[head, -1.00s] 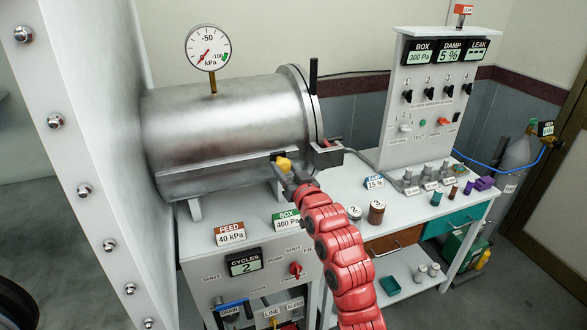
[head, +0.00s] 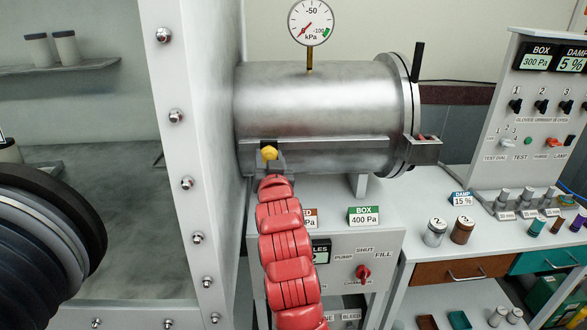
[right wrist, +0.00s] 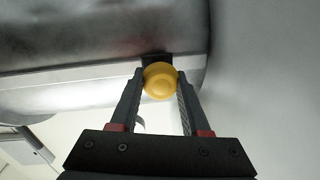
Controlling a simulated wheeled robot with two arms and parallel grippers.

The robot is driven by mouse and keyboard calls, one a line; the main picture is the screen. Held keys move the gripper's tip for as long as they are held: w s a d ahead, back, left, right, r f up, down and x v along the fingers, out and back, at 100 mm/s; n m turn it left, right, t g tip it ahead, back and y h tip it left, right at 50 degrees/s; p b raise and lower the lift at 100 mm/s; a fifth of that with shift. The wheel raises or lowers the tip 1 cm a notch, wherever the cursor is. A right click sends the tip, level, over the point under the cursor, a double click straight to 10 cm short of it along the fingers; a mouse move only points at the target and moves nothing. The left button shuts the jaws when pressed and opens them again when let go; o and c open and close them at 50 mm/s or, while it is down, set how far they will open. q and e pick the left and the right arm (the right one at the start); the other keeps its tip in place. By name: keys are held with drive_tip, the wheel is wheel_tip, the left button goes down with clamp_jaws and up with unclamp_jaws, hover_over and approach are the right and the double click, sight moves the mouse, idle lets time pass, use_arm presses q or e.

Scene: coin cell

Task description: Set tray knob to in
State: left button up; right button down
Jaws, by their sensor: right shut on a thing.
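The yellow tray knob (head: 269,153) sits on a dark slider at the front rail (head: 330,145) below the steel chamber (head: 320,108). It is now near the rail's left end, close to the white bolted wall. My right gripper (head: 269,163) reaches up to it from below. In the right wrist view the two dark fingers (right wrist: 160,88) are closed on either side of the yellow knob (right wrist: 160,80). My left gripper is not in view.
The white bolted wall (head: 195,150) stands just left of the knob. A round gauge (head: 311,22) rises above the chamber. A red control knob (head: 363,272) and a green BOX card (head: 364,216) are below right. Jars (head: 462,230) stand on the bench.

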drive_tip(key=shift+a+b, duration=0.4)
drive_tip(key=shift+a, duration=0.8)
drive_tip(key=shift+c, duration=2.1)
unclamp_jaws()
drive_tip(key=shift+s, duration=0.1)
drive_tip(key=s+d+b, duration=0.2)
drive_tip(key=s+b, duration=0.7)
drive_tip(key=s, duration=0.8)
drive_tip(key=shift+d, duration=0.15)
